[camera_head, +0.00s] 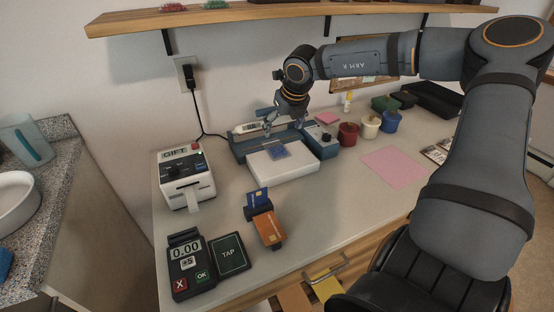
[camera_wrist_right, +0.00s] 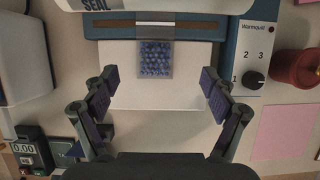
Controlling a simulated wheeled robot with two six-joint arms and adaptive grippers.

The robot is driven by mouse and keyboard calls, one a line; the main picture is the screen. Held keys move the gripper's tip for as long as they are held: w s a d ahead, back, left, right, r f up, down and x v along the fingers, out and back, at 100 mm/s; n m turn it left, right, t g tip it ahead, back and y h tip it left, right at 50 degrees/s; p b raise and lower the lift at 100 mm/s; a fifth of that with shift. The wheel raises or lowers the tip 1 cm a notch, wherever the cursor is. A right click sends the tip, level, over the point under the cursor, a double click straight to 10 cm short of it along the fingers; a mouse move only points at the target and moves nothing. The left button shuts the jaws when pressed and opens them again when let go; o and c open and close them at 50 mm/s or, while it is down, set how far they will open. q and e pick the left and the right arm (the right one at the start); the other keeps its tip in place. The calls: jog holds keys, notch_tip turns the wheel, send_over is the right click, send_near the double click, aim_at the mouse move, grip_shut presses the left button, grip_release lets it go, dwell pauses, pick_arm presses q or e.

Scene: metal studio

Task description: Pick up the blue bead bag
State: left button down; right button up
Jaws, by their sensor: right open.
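The blue bead bag (camera_head: 281,151) is a small clear bag of blue beads. It lies flat on the white plate (camera_head: 285,170) in front of the blue-grey sealer (camera_head: 240,149). In the right wrist view the bag (camera_wrist_right: 155,59) is ahead of the fingers, near the sealer's slot. My right gripper (camera_head: 284,122) is above the sealer, behind the bag in the head view. In the wrist view its two fingers (camera_wrist_right: 158,90) are wide apart with nothing between them, and the bag lies centred a little beyond their tips. My left gripper is out of view.
A dial box (camera_wrist_right: 253,65) adjoins the sealer on the right, beside a red jar (camera_head: 348,134). A gift printer (camera_head: 186,175) stands left. A card reader (camera_head: 190,265) and cards (camera_head: 269,228) are in front. A pink sheet (camera_head: 395,167) lies right. A wall shelf (camera_head: 250,15) hangs above.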

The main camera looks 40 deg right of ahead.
aim_at(276, 145)
jog(key=shift+w+f+p, duration=0.2)
jog(key=shift+f+p, duration=0.45)
jog(key=shift+f, duration=0.05)
jog(key=shift+w+d+f, duration=0.1)
jog(key=shift+w+f, duration=0.2)
jog(key=shift+f, duration=0.2)
jog(key=shift+a+x, duration=0.15)
jog(key=shift+x, duration=1.2)
jog(key=shift+a+x, duration=0.15)
jog(key=shift+x, duration=1.15)
jog(key=shift+a, duration=0.1)
jog(key=c, duration=1.2)
jog(key=shift+r, duration=0.1)
